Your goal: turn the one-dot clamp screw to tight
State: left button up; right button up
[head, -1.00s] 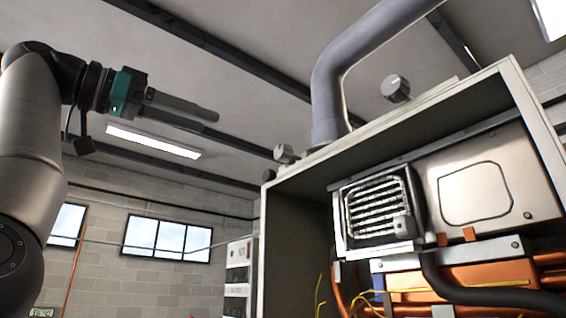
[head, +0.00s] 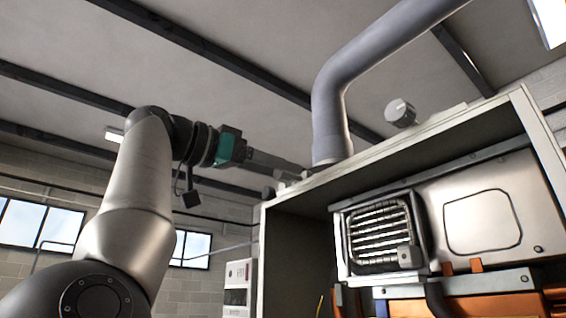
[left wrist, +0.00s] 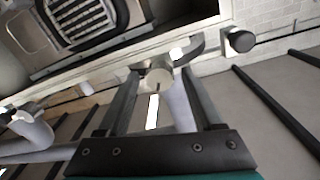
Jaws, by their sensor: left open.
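My left gripper (head: 298,172) is open at the top left edge of the heater cabinet (head: 400,160). In the left wrist view, its fingertips (left wrist: 160,73) stand on either side of a pale round screw knob (left wrist: 157,77), with no clear grip on it. This knob is mostly hidden by the gripper in the head view. Another grey knob (head: 400,112) sits on the cabinet top, right of the flue pipe. A dark round knob (left wrist: 240,40) shows right of the gripper in the left wrist view. No dot marks can be read. My right gripper is not in view.
The thick flue pipe (head: 330,110) rises from the cabinet top close to the right of my left gripper. The open cabinet holds a metal grille (head: 380,232) and a panel (head: 483,222). A white box (head: 238,285) is on the back wall. Space above the gripper is free.

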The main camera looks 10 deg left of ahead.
pick_arm(q)
jog(key=shift+x, duration=0.8)
jog(key=shift+c, duration=0.4)
grip_shut()
